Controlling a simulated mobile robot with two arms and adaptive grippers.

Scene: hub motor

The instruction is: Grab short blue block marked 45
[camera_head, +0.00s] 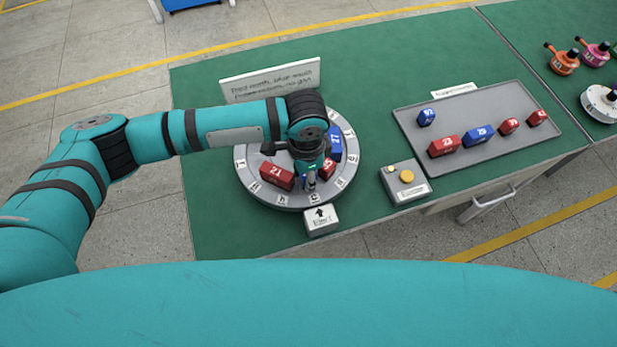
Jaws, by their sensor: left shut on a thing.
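My left gripper (310,182) is over the front part of the round grey dial (250,183), pointing down. It is shut on a small block that it mostly hides; a bit of blue shows between the fingers, and no number can be read there. On the dial, a red block (276,176) lies left of the gripper, a blue block (336,146) behind it to the right, and a small red block (328,168) close at its right. My right gripper is out of view.
A grey tray (490,103) at right holds several red and blue blocks. A button box (405,182) stands between dial and tray. A box with an arrow (321,220) is in front of the dial, and a sign (270,80) behind. Orange and pink parts (563,62) lie far right.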

